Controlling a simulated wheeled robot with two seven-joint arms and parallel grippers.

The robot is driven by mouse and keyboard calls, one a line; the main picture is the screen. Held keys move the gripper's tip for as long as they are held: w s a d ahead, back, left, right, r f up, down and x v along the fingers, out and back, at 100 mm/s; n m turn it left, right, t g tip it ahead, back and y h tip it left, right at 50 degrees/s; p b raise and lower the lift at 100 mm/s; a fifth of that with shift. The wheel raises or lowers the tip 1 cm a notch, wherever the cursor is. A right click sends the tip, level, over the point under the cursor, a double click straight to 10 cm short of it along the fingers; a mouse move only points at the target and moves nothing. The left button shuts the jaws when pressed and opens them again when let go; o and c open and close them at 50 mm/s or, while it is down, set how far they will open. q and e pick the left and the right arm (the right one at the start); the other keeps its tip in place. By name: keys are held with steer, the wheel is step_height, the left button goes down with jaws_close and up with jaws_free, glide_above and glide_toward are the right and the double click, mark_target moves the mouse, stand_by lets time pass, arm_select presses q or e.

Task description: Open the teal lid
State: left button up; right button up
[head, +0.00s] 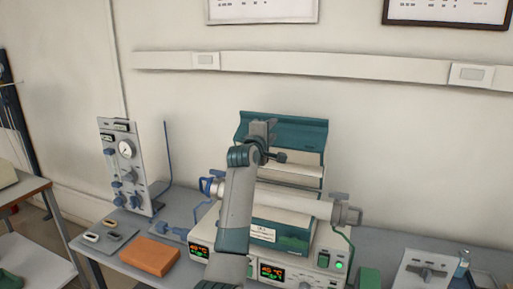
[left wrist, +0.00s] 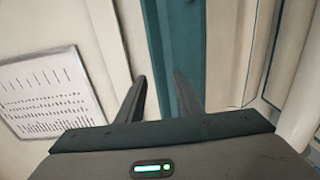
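The teal lid (head: 303,130) of the tube furnace stands raised at the back of the furnace in the head view, its pale inner face showing below the teal edge. My left gripper (head: 263,128) is in front of the lid's upper left part. In the left wrist view the two dark fingers (left wrist: 158,75) are apart, with the teal strip of the lid (left wrist: 165,40) behind and between them. I cannot tell whether they touch it. My left forearm hides part of the furnace front. My right gripper is not in view.
A pale tube (head: 295,202) with metal end fittings lies across the furnace. A gauge panel (head: 127,160) stands to the left, near an orange block (head: 149,256). A grey device (head: 432,271) sits at the right. The wall behind carries a rail (head: 330,68).

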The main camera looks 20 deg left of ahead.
arm_select(q)
steer(key=s+b, duration=0.4)
steer(key=s, duration=1)
steer(key=shift+s+a, duration=0.2)
steer(key=shift+a, duration=0.2)
